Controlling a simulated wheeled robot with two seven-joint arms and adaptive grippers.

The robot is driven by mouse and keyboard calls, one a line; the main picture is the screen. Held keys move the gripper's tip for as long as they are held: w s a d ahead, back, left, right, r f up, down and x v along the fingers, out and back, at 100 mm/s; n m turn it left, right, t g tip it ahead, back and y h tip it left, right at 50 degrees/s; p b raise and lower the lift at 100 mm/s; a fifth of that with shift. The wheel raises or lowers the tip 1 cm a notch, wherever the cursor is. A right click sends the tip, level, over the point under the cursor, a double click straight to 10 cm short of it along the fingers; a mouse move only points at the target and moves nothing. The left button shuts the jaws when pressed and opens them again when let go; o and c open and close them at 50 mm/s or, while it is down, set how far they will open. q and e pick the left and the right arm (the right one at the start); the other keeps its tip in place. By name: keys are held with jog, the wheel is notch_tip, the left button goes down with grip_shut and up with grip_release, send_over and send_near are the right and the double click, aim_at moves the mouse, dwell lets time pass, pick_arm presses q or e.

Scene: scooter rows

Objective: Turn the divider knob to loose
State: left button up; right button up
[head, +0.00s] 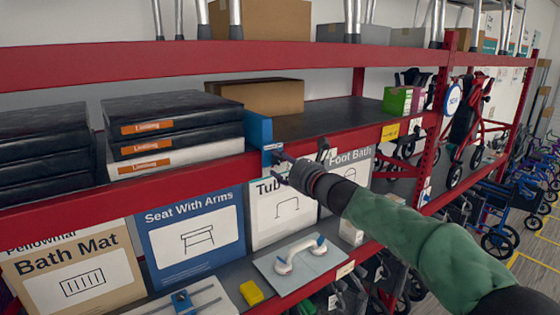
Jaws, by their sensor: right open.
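The blue divider (258,130) stands on the upper shelf, at the right end of a stack of dark boxed goods. Its lower front part reaches down over the red shelf edge. The knob is not clearly visible; the area where the divider meets the shelf edge is close to my gripper and partly hidden by it. My right gripper (292,158) is open in front of the shelf edge, just right of the divider's lower front. I cannot tell whether a finger touches the divider. My left gripper is not in view.
Dark and white "Lioning" packs (172,128) fill the shelf left of the divider. Bare shelf (335,118) lies to its right, with a cardboard box (262,96) behind and green boxes (397,100) further right. Below are a bath mat box (75,275) and a blue seat box (192,232).

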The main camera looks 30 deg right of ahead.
jog(key=shift+w, duration=0.75)
jog(key=c, duration=1.1)
jog(key=shift+f, duration=0.1)
jog(key=shift+c, duration=0.2)
